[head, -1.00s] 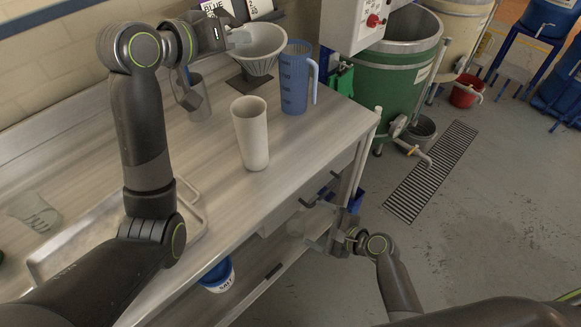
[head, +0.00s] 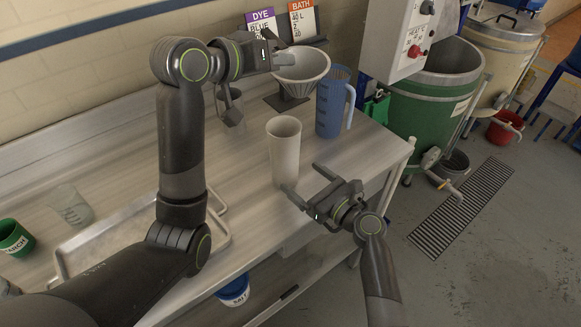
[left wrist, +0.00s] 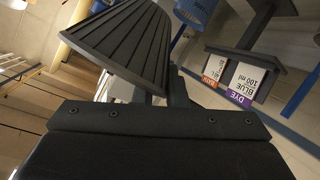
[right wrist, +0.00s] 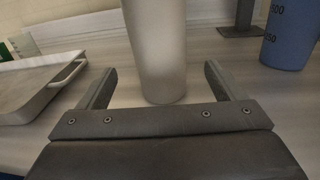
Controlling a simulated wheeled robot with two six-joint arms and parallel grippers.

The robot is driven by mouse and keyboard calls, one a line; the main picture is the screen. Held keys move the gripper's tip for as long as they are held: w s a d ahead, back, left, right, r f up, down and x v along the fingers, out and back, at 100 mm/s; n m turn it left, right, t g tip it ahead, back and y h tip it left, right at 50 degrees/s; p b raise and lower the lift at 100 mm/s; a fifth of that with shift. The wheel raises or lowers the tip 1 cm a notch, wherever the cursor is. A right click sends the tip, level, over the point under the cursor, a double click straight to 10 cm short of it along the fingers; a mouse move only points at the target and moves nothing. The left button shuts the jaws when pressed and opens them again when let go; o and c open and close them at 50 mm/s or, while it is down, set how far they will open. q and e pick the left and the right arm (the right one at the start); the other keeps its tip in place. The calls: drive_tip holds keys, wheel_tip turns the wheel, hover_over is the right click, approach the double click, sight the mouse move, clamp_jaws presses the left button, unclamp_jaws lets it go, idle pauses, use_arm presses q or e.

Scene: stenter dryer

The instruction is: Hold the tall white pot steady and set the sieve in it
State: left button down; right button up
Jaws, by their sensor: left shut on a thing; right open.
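The tall white pot (head: 285,150) stands upright on the bench and shows in the right wrist view (right wrist: 156,45). My right gripper (head: 303,180) is open, low at the pot's near right side. In the right wrist view the pot lies between its fingers, with a gap on both sides; I cannot tell how far they reach around it. The sieve (head: 302,68), a pale ribbed cone, is at the back over a black stand (head: 287,102). My left gripper (head: 277,60) is shut on its left side. The ribbed wall fills part of the left wrist view (left wrist: 125,45). Whether it is clear of the stand is unclear.
A blue jug (head: 331,105) stands right of the pot, close to the sieve. A metal tray (head: 70,258), a clear beaker (head: 72,207) and a green cup (head: 14,238) are on the left. Two cards (head: 303,20) stand at the back. The bench's front edge is near the pot.

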sight(285, 164)
drive_tip(key=x, duration=0.7)
drive_tip(key=shift+w+a, duration=0.25)
drive_tip(key=c, duration=1.1)
use_arm(q)
drive_tip(key=w+f+m+g, duration=0.1)
drive_tip(key=f, duration=0.1)
drive_tip(key=w+a+f+m+g+h, duration=0.1)
drive_tip(key=w+f+g, duration=0.1)
drive_tip(key=f, duration=0.1)
drive_tip(key=w+f+m+g, duration=0.1)
drive_tip(key=f, duration=0.1)
drive_tip(key=shift+w+a+f+g+h, duration=0.3)
drive_tip(key=shift+a, duration=0.05)
use_arm(e)
drive_tip(key=shift+f, duration=0.1)
use_arm(q)
drive_tip(key=shift+m, duration=0.3)
drive_tip(key=shift+w+a+f, duration=0.15)
drive_tip(key=shift+f, duration=2.3)
